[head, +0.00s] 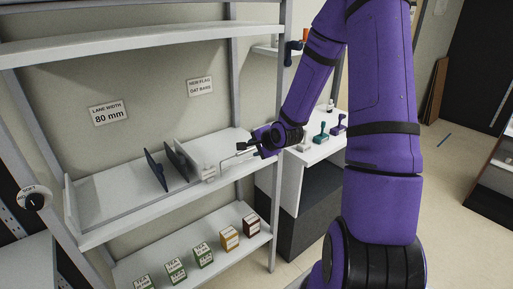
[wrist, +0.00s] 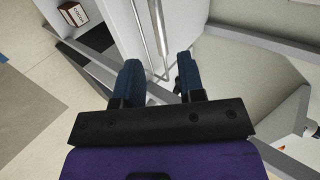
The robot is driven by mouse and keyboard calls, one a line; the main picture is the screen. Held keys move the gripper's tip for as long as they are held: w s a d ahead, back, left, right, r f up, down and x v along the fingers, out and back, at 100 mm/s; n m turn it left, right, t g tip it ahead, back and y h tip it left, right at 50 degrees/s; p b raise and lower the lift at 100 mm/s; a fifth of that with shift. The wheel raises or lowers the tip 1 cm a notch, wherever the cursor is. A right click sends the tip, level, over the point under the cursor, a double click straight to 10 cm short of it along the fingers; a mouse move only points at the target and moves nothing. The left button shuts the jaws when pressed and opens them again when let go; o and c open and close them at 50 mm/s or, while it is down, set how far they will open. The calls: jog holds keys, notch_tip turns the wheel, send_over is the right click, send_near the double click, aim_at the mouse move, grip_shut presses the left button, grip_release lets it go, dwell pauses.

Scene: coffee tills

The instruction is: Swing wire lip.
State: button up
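The wire lip (head: 233,159) is a thin bent metal wire that juts out from a pale block (head: 207,172) at the right part of the middle shelf's front. In the wrist view, the wire lip (wrist: 161,35) runs down from the top edge and its bent end lies between my two fingers. My gripper (head: 251,146) is at the wire's outer end, in front of the shelf. In the wrist view, my gripper (wrist: 162,75) has its blue fingers apart, with a gap around the wire. Whether either finger touches the wire is hard to tell.
The middle shelf (head: 110,203) carries dark blue upright dividers (head: 155,171). The wall sign (head: 108,113) reads "LANE WIDTH 80 mm". Several tea boxes (head: 203,254) stand on the lower shelf. A shelf post (head: 277,215) stands close to my gripper. A white counter (head: 308,152) holds coloured handled tools.

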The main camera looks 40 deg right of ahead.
aim_at(246, 151)
jog(key=x, duration=0.7)
jog(key=shift+w+f, duration=0.3)
jog(key=shift+w, duration=0.15)
grip_shut()
